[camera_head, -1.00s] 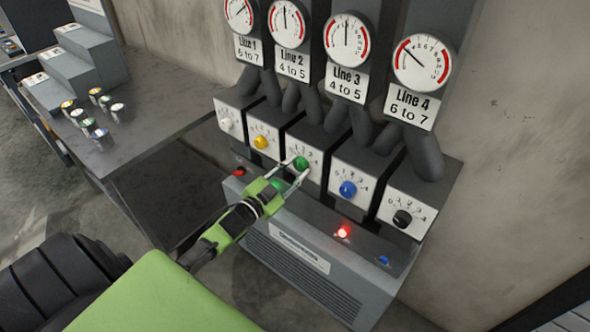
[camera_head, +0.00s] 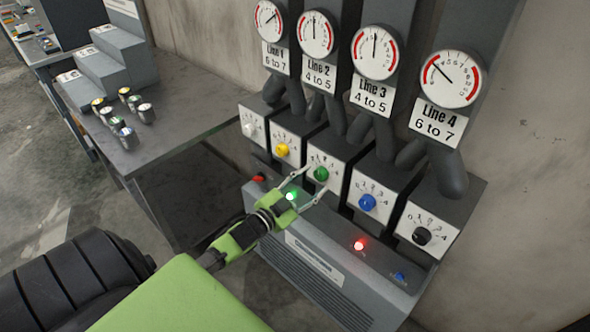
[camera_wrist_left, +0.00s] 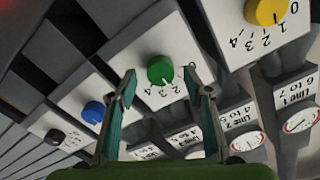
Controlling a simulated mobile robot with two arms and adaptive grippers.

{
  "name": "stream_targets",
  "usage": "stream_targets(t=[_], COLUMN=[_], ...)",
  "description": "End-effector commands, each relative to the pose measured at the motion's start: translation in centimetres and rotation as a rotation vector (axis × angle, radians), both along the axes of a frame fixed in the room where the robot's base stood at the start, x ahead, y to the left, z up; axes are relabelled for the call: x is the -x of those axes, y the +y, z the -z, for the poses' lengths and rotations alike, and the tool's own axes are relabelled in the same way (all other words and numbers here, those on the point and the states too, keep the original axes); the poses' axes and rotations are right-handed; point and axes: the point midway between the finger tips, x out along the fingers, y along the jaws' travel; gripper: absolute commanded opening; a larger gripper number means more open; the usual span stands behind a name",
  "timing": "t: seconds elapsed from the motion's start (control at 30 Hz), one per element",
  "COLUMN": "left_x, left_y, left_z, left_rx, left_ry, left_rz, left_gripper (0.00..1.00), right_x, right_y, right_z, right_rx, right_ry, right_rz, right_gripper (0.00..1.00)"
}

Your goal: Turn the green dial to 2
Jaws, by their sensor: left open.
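In the left wrist view the green dial (camera_wrist_left: 160,70) shows between the two fingers, with a gap to each. Digits 2, 3 and 4 are readable there. I cannot tell the dial's exact setting. My right gripper is not in view.
A yellow dial (camera_head: 282,150) and a blue dial (camera_head: 368,202) flank the green one closely. A black dial (camera_head: 422,236) and a white dial (camera_head: 249,129) are farther out. A lit green lamp (camera_head: 291,196) and a lit red lamp (camera_head: 359,244) are below. Small cans stand on the table (camera_head: 185,125).

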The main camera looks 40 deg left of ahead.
Motion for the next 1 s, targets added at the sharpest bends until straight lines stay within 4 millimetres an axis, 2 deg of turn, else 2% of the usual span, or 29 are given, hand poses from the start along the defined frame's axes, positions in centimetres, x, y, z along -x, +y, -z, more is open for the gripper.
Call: stream_targets(t=[0.3, 0.5, 0.7, 1.0], left_x=[6.3, 8.9, 9.8, 9.8], left_y=[0.5, 0.7, 0.7, 0.7], left_z=[0.1, 0.0, 0.0, 0.0], left_rx=[0.0, 0.0, 0.0, 0.0], left_ry=[0.004, 0.0, 0.0, 0.0], left_rz=[0.0, 0.001, 0.001, 0.0], left_gripper=[0.46, 0.46, 0.46, 0.46], right_x=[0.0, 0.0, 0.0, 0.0], right_y=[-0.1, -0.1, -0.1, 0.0], right_z=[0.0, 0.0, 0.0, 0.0], right_rx=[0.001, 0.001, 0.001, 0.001], right_ry=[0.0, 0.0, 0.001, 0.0], right_rz=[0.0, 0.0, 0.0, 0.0], right_gripper=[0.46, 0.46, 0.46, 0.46])
